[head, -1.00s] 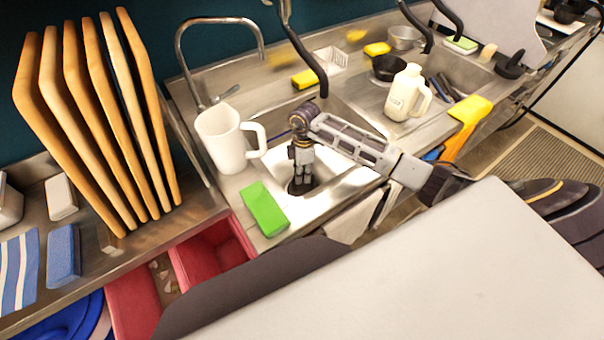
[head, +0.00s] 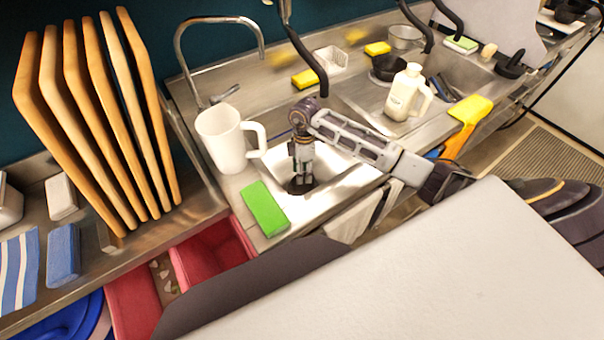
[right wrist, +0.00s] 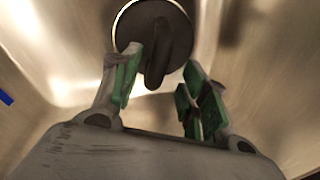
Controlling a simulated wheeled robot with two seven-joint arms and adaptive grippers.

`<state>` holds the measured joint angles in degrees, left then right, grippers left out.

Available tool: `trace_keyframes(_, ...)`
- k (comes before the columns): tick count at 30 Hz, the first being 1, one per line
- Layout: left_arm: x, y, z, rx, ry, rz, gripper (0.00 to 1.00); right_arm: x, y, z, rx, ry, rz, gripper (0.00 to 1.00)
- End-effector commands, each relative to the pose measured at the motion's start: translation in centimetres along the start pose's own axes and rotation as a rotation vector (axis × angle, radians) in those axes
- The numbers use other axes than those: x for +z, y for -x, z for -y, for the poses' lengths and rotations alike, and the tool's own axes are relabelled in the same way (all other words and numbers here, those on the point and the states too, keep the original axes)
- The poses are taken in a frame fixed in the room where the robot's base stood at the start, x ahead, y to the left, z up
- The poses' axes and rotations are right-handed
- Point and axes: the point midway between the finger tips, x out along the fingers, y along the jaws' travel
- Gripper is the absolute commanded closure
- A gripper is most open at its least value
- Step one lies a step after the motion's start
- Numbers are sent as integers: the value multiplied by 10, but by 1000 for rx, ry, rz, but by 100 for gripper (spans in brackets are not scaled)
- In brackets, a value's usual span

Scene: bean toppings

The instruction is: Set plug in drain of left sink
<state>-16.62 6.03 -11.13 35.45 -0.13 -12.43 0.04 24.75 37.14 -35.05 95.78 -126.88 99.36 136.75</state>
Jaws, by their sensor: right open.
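The dark round plug (right wrist: 176,28) shows in the right wrist view at the drain of the left sink (head: 335,178), framed by a bright metal ring (right wrist: 117,20). Its dark upright grip (right wrist: 155,70) points toward my right gripper (right wrist: 163,62). The gripper's green-padded fingers are open, one on each side of that grip and apart from it. In the head view the right gripper (head: 301,180) points down into the left sink, over a dark patch at the drain. Whether the plug is fully seated is not clear. My left gripper is not in view.
A white pitcher (head: 222,140) and a green sponge (head: 265,208) stand at the left sink's edge. A curved faucet (head: 218,20) rises behind. A white bottle (head: 403,92) stands to the right. Wooden boards (head: 85,125) stand upright at left.

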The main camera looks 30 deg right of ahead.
Motion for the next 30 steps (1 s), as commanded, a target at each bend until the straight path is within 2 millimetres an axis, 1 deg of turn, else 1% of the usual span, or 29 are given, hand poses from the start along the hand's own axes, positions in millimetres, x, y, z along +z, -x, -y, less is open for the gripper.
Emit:
trace_keyframes(18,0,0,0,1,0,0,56,0,87,-1,3,2,1,56)
trace_keyframes(24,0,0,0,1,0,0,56,0,103,0,1,1,0,56)
trace_keyframes(30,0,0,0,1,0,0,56,0,107,0,1,1,0,56)
